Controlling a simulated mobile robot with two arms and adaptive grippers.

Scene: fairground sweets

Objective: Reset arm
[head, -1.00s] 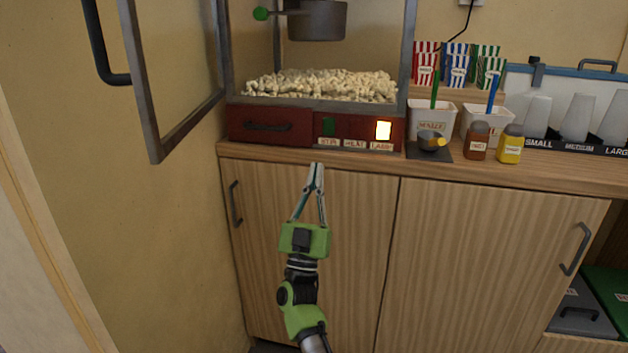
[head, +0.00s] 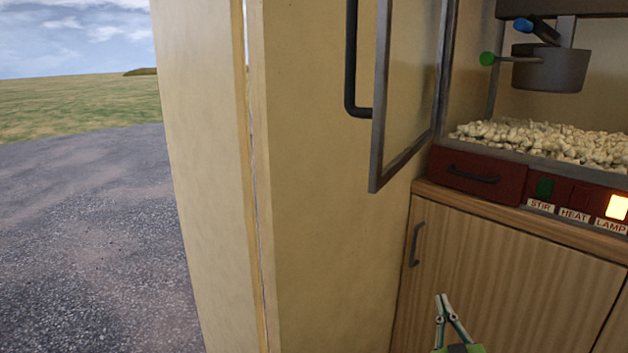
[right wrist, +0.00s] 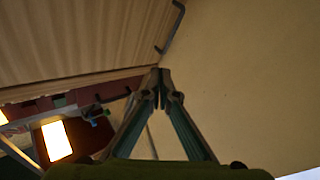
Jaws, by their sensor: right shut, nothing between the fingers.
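My right gripper (head: 442,300) shows at the bottom right of the head view, in front of the wooden cabinet (head: 490,270) below the popcorn machine. Its fingers come together at the tips and hold nothing. In the right wrist view the shut fingertips (right wrist: 160,74) also meet, with nothing between them. The cabinet front, a dark handle and the plain wall (right wrist: 235,90) show beyond the fingers there. My left gripper is not in the head view.
The popcorn machine's glass door (head: 378,150) stands open at the upper middle, its dark handle (head: 352,70) sticking out. Popcorn (head: 545,140) lies inside below a kettle (head: 555,70). The lamp switch (head: 616,207) glows. A wall edge (head: 255,180) and open gravel ground (head: 90,230) lie left.

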